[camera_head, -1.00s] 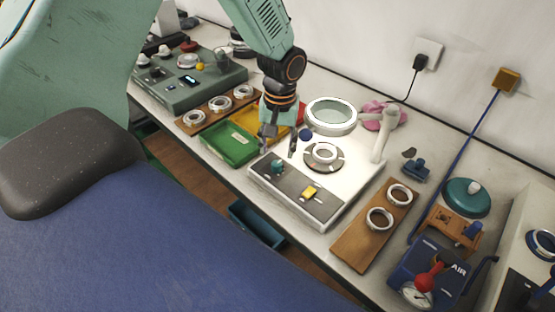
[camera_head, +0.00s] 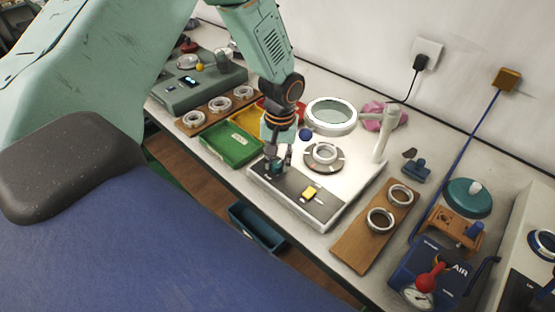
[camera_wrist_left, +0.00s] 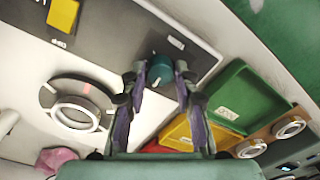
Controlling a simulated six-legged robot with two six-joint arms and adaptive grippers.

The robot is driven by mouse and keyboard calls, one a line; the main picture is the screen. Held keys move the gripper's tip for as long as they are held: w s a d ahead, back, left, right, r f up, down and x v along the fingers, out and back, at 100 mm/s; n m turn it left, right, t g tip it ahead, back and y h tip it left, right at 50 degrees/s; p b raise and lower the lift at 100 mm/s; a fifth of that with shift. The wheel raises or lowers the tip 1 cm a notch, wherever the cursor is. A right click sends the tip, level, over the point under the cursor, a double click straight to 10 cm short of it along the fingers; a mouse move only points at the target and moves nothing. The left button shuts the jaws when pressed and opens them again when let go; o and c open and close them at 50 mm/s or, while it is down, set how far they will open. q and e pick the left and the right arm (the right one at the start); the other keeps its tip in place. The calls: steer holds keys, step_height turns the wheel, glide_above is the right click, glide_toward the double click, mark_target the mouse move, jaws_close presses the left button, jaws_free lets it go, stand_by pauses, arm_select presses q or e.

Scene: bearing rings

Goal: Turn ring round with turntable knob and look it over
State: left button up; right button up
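The teal turntable knob (camera_wrist_left: 160,70) stands on the dark front panel of the white inspection unit (camera_head: 335,212). My left gripper (camera_head: 277,165) is down at the knob, and in the left wrist view its fingers (camera_wrist_left: 158,85) stand apart with the knob between or just beyond their tips. I cannot tell whether they touch it. A steel ring (camera_head: 324,153) lies on the round turntable (camera_head: 312,164), which also shows in the wrist view (camera_wrist_left: 104,98). My right gripper is not in view.
A ring magnifier (camera_head: 331,116) and a white post (camera_head: 384,135) stand behind the turntable. A yellow switch (camera_head: 310,193) is on the panel. Green (camera_head: 226,150) and yellow trays lie left. A wooden board (camera_head: 356,243) with two rings lies right, near a blue air unit (camera_head: 436,270).

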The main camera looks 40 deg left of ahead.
arm_select(q)
jaws_close()
steer(key=shift+r+m+p, duration=0.1)
steer(key=shift+m+p, duration=0.9)
steer(key=shift+m, duration=0.2)
steer(key=shift+m+p, duration=0.75)
steer(key=shift+m, duration=0.85)
steer(key=o, duration=0.5)
jaws_free()
steer(key=shift+o, duration=0.2)
